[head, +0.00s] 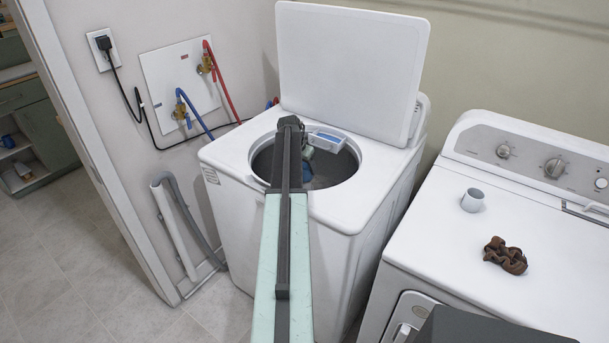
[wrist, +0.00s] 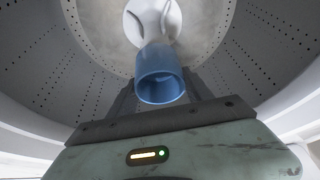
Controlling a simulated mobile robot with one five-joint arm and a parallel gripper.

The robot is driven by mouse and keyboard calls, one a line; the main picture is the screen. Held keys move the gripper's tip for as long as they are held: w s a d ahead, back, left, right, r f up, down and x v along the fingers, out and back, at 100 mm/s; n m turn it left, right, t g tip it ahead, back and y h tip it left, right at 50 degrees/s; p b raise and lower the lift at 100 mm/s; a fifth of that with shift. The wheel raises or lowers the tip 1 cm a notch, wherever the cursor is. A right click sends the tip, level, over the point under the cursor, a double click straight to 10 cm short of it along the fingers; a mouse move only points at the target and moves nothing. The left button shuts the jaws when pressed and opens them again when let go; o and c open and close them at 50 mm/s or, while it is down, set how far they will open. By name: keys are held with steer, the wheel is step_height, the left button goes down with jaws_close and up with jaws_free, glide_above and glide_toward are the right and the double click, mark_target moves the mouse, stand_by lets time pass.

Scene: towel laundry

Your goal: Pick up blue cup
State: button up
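The blue cup (wrist: 160,72) is inside the washer drum in the wrist view, with its open end towards the camera. The two dark fingers of my gripper (wrist: 160,88) stand apart, one on each side of the cup. Whether they touch it, I cannot tell. In the head view, my arm reaches down into the round opening of the washer (head: 340,215) and hides most of the gripper. A patch of blue, likely the cup (head: 307,171), shows in the drum beside the arm.
The washer's white lid (head: 350,70) stands open behind the drum. The drum wall (wrist: 250,60) and a white central post (wrist: 155,18) surround the cup. A dryer (head: 500,250) at the right bears a white cup (head: 473,201) and a crumpled brown cloth (head: 506,255).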

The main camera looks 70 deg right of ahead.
steer(key=shift+c, duration=1.1)
step_height(320, 180, up, 10)
steer(key=p, duration=1)
steer(key=shift+r, duration=0.15)
